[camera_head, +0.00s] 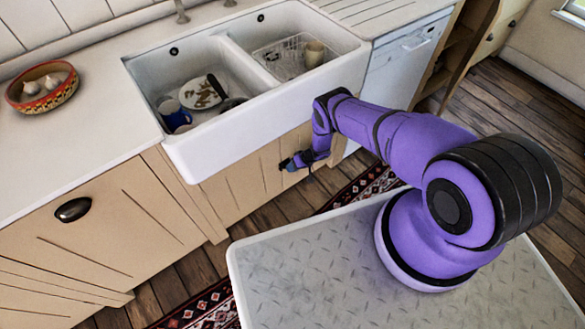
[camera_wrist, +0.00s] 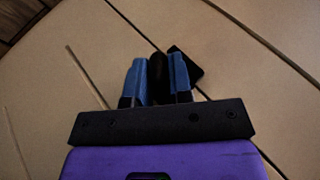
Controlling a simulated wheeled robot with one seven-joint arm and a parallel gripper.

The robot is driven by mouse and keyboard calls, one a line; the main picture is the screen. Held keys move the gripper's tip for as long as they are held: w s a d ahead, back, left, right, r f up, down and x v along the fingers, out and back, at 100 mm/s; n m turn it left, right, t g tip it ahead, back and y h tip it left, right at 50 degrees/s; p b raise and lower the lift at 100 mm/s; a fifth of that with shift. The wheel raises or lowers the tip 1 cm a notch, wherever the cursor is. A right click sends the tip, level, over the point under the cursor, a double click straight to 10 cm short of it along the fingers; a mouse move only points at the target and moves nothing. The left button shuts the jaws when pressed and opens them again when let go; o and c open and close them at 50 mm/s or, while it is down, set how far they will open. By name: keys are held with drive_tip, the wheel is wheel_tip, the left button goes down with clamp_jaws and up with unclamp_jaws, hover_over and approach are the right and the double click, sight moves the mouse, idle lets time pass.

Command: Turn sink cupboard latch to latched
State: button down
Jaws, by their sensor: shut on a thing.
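The sink cupboard (camera_head: 244,186) has cream plank doors under the white double sink. In the wrist view the cupboard front (camera_wrist: 235,50) fills the picture, with a dark gap line running down between panels. My gripper (camera_head: 287,164) reaches the cupboard front below the sink. In the wrist view my gripper (camera_wrist: 157,75) has its blue fingers on either side of the dark latch knob, shut on it. A black latch plate (camera_wrist: 185,68) shows just right of the fingers, lying tilted. The rest of the latch is hidden by the fingers, and its exact setting is hard to tell.
The white sink (camera_head: 270,115) juts out above my gripper and holds dishes and a rack. A drawer with a black cup handle (camera_head: 73,210) is at left. A white dishwasher (camera_head: 401,62) stands right of the sink. A patterned rug (camera_head: 352,189) lies on the wood floor.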

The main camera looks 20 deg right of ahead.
drive_tip(key=h, duration=0.3)
drive_tip(key=shift+a+r+n+t, duration=0.15)
drive_tip(key=shift+n+t, duration=0.15)
drive_tip(key=shift+t, duration=0.1)
drive_tip(key=shift+s+a+n+t+h, duration=0.15)
drive_tip(key=shift+n+t+h, duration=0.3)
drive_tip(key=shift+h, duration=1.45)
drive_tip(key=c, duration=1)
unclamp_jaws()
drive_tip(key=shift+r, duration=0.15)
drive_tip(key=v, duration=1)
drive_tip(key=shift+s+r, duration=0.2)
